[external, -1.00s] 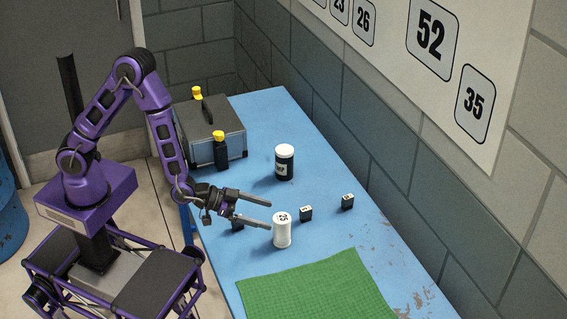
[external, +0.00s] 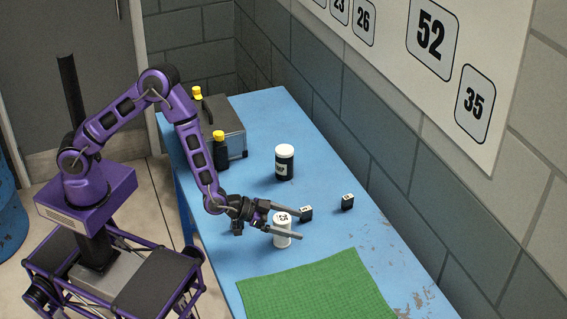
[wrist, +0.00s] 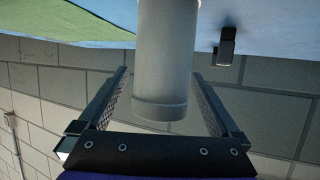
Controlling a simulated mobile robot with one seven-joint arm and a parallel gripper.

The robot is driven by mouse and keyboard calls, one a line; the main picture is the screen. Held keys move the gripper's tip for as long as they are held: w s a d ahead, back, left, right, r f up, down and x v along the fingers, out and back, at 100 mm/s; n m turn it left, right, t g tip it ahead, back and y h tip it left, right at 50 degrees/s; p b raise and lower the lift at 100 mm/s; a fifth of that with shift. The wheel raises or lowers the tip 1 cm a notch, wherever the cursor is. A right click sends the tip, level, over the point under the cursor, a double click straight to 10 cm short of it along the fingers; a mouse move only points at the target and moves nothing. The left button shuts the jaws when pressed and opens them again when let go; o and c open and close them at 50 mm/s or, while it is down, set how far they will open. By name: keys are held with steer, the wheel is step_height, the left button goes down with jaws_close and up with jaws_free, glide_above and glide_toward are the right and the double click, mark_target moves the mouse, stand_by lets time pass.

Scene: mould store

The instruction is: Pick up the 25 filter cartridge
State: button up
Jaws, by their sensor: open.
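The white filter cartridge marked 25 (external: 282,233) stands upright on the blue table. My gripper (external: 286,223) is open around it, with one finger on the far side and one on the near side. In the wrist view the cartridge (wrist: 166,65), a pale cylinder, stands between the two open fingers (wrist: 166,88), with gaps showing on both sides of it. I cannot tell how far down its side the fingers sit.
A green mat (external: 315,290) lies in front of the cartridge. Small black blocks (external: 305,213) (external: 347,202) stand to its right. A black jar with a white lid (external: 284,163), yellow-capped bottles (external: 220,150) and a grey case (external: 234,130) stand behind. The wall bounds the right.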

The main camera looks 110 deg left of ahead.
steer(key=c, duration=1.5)
